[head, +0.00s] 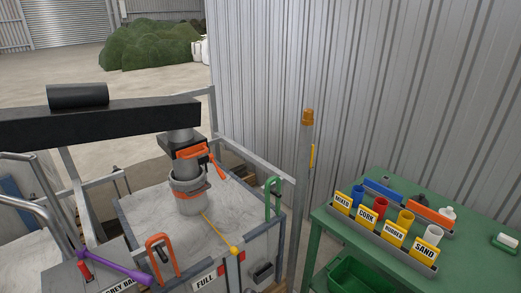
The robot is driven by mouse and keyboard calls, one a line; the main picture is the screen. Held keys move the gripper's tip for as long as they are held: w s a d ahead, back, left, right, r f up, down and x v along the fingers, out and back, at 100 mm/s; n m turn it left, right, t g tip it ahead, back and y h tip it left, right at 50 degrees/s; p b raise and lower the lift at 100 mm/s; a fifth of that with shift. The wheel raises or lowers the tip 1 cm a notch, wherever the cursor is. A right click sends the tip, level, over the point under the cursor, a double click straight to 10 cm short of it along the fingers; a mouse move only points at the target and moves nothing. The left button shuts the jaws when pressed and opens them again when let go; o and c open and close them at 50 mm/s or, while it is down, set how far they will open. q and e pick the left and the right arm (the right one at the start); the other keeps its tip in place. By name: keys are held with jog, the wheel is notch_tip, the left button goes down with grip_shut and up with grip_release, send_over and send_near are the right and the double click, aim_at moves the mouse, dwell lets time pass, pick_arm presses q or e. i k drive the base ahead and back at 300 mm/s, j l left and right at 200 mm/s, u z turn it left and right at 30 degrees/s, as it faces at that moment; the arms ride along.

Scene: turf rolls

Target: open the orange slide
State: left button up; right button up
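An orange slide (192,151) sits at the dark housing on the grey vertical spout (181,141), under the black beam. An orange handle hangs at its right side. I cannot tell from here how far the slide is in or out. Below it a grey collar (189,187) with an orange band stands around the spout's lower end, over a pale bag top in a grey-framed bin (130,213). Neither of my grippers is in view.
A black beam (110,122) crosses at left above the bin. An orange hoop (161,255), green hook (272,194) and yellow-knobbed rod (221,234) are at the bin. A post (302,190) stands between it and the green table (335,225) with labelled cups. Open floor lies behind.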

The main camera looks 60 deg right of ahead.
aim_at(183, 154)
jog(key=j+z, duration=0.1)
jog(key=z, duration=0.35)
jog(key=i+j+z, duration=0.1)
jog(key=z, duration=0.3)
jog(key=j+z, duration=0.2)
jog(key=z, duration=0.25)
jog(key=j+z, duration=0.15)
jog(key=z, duration=0.25)
jog(key=j+z, duration=0.1)
jog(key=z, duration=0.35)
jog(key=k, duration=0.05)
